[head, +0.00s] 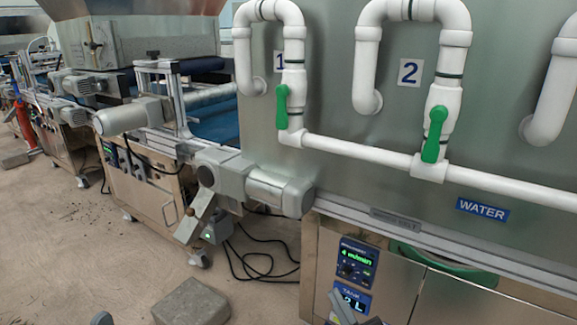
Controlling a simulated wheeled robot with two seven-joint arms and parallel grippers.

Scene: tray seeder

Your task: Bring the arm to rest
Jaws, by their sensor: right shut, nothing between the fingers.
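My right gripper (342,307) shows only in part at the bottom edge of the head view, right of the middle. Its grey fingers are together with nothing between them. It appears in front of the lower steel cabinet, just below the control panel (355,265) with green lit digits. Whether it touches the cabinet cannot be told. The rest of the right arm is below the picture.
A large steel machine wall (330,100) with white pipes and green valve handles (282,107) fills the right. A grey motor (280,192) juts out left of it. A stone block (190,303) lies on the floor, with black cables (262,262) nearby. Open floor (80,250) is at left.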

